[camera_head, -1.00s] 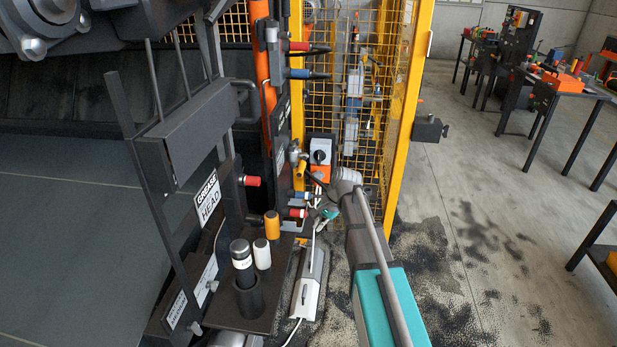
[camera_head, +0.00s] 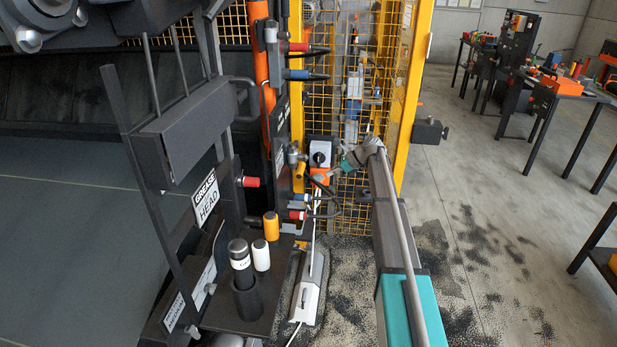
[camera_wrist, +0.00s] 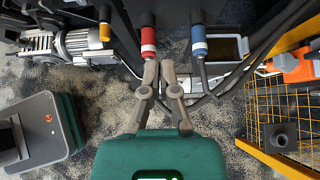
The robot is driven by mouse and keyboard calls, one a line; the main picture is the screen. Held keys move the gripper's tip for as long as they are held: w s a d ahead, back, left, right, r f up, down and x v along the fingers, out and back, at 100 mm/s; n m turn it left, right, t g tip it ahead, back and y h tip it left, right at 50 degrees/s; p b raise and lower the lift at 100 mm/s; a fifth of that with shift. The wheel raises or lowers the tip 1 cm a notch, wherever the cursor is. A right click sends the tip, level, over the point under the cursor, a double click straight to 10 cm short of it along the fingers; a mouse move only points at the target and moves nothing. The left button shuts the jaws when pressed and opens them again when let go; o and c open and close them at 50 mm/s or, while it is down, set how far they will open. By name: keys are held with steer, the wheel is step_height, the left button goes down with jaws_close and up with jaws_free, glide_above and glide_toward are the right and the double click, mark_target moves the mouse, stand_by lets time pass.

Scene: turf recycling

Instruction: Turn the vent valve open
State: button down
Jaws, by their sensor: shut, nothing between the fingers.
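No part is legibly marked as the vent valve. A small yellow handle (camera_head: 300,172) on the dark manifold post may be it. A yellow-ended part (camera_wrist: 105,32) also shows at the upper left of the wrist view; I cannot tell if it is the same one. My gripper (camera_head: 335,171) is beside the post, to the right of the yellow handle and apart from it. In the wrist view its fingers (camera_wrist: 158,66) are shut and empty, just below a red coupling (camera_wrist: 148,42) and a blue coupling (camera_wrist: 198,42). Contact with the red one is unclear.
A white box with a black knob (camera_head: 320,153) stands behind my gripper. Black hoses (camera_wrist: 242,72) curve past the couplings. A yellow mesh fence (camera_head: 405,110) is close on the right. A plate with several cartridges (camera_head: 262,255) juts out at lower left. Open floor lies farther right.

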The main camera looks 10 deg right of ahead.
mark_target(301, 166)
steer(key=shift+a+f, duration=0.1)
steer(key=shift+b+x, duration=3.2)
steer(key=shift+x, duration=1.85)
steer(key=shift+w+a+r+p, duration=0.1)
steer(key=shift+a+r+p, duration=0.15)
steer(key=shift+r+p, duration=0.8)
steer(key=shift+w+a+r+p, duration=0.1)
steer(key=shift+a+r+p, duration=0.15)
steer(key=shift+r+p, duration=0.75)
